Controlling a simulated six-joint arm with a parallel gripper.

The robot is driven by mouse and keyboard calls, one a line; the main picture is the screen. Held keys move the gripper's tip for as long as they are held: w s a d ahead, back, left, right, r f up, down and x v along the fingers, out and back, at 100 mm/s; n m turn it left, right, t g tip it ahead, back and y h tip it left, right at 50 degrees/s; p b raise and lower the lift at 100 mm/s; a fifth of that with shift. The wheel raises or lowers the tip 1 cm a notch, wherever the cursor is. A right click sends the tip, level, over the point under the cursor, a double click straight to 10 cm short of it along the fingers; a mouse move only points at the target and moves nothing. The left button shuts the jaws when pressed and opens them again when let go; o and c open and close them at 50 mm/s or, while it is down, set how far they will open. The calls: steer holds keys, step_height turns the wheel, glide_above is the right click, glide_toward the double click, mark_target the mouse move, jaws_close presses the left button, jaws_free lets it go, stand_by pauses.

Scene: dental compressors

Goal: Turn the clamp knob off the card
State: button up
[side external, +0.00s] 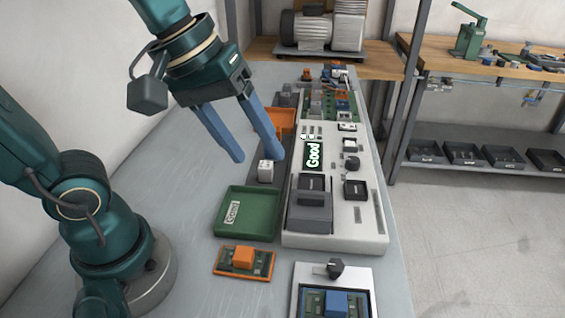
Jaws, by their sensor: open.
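A black knob (335,268) stands at the back edge of a white-framed holder (305,272) at the front of the bench. A green card (312,303) with a blue block lies in this holder, cut off by the bottom edge of the view. The knob looks like the clamp knob; I cannot tell whether it overlaps the card. My gripper (258,157) has two blue fingers, spread apart and empty. It hangs over the bench well behind the holder, up and left of the knob in the picture.
A long white test unit (370,228) has a screen reading "Good" and another dark knob (352,164). A green "Good" tray (248,213), an orange tray (282,121) and a loose orange card (244,261) are left of it. A light grey block (266,171) is below my fingers.

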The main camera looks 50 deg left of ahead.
steer(key=s+a+f+m+t+y, duration=0.1)
steer(key=s+a+f+m+y, duration=0.15)
steer(key=s+a+m, duration=0.2)
steer(key=w+d+r+m+t+h, duration=0.2)
steer(key=w+d+r+m+h, duration=0.25)
steer(key=w+r, duration=0.55)
steer(key=w+a+f+n+t+h, duration=0.1)
steer(key=w, duration=1.5)
steer(key=shift+w+a+f+n, duration=0.15)
steer(key=shift+f+n, duration=0.1)
steer(key=shift+n, duration=0.05)
